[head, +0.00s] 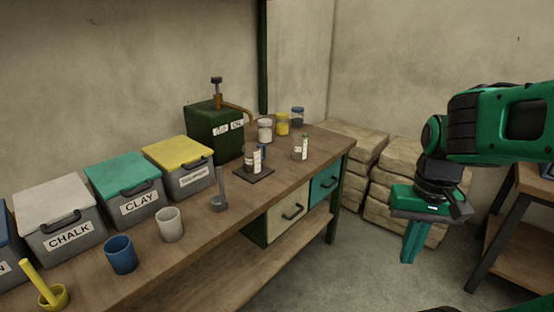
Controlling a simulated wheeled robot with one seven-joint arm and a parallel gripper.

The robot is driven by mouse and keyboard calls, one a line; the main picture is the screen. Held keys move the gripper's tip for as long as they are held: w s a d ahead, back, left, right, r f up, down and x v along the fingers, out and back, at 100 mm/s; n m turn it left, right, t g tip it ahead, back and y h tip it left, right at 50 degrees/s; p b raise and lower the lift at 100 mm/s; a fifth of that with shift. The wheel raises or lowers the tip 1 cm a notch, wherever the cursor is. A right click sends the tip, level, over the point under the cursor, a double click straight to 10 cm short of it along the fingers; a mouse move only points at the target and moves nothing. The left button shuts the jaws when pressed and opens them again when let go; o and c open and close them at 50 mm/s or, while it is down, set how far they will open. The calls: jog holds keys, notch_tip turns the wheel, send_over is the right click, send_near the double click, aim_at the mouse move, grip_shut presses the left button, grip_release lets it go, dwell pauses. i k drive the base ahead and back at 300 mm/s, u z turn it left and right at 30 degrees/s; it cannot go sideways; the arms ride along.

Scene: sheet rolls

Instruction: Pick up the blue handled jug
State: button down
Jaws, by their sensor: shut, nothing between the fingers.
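A small dark container (252,155) with a white label stands upright on a dark square pad (256,175) on the workbench. A bit of blue shows at its right side, perhaps a handle; it is too small to tell. A plain blue cup (121,256) stands at the front left of the bench, and no handle shows on it. My gripper (408,258) points down at the right, shut and empty, over the floor. It is well to the right of the bench and apart from both vessels.
Lidded bins (127,196) line the wall beside a green tank (214,131) with a tap. A pale cup (170,225), a grey ladle (219,203), a labelled clear vessel (299,149) and several jars stand on the bench (190,255). Stacked sacks (385,195) lie behind my gripper.

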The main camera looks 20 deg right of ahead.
aim_at(252, 158)
jog(key=z, duration=0.05)
jog(key=i, duration=1)
